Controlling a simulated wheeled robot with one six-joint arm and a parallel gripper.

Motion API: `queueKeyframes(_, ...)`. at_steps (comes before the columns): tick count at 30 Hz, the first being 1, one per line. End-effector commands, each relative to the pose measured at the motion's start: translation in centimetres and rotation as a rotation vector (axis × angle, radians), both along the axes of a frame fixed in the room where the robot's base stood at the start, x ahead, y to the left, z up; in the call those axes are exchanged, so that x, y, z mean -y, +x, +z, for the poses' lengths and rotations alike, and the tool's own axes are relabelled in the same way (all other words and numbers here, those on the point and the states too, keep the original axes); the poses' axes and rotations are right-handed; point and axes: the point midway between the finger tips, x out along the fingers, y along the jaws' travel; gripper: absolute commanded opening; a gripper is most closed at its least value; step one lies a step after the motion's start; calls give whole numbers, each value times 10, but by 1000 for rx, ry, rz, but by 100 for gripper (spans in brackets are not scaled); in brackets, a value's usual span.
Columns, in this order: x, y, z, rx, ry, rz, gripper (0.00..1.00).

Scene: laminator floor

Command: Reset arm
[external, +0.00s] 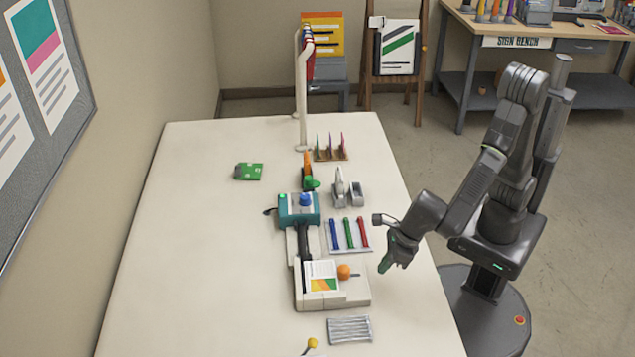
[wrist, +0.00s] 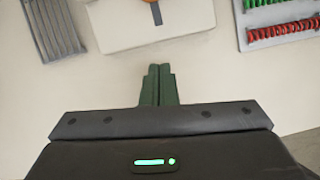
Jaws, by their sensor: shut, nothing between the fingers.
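My gripper (external: 386,265) hangs over the right side of the white table (external: 200,270), to the right of the laminator and pointing down. In the wrist view its two dark green fingers (wrist: 158,84) are together with nothing between them. My arm reaches in from the right, bent at the elbow, with my base on the floor beside the table. The laminator (external: 335,292), a pale machine with an orange knob and a sheet with a coloured print on it, stands left of my gripper. Part of it shows at the top of the wrist view (wrist: 120,28).
A tray of blue, green and red binding coils (external: 348,234) lies just behind my gripper. A grey ribbed pad (external: 349,329) lies in front of the laminator.

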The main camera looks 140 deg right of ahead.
Motion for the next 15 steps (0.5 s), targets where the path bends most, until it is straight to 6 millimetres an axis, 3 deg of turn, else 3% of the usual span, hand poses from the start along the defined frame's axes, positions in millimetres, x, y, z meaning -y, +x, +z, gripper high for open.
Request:
queueKeyframes(9, 26, 20, 1, 0, 1, -2, 0)
queueKeyframes(15, 14, 18, 17, 4, -1, 2, 0)
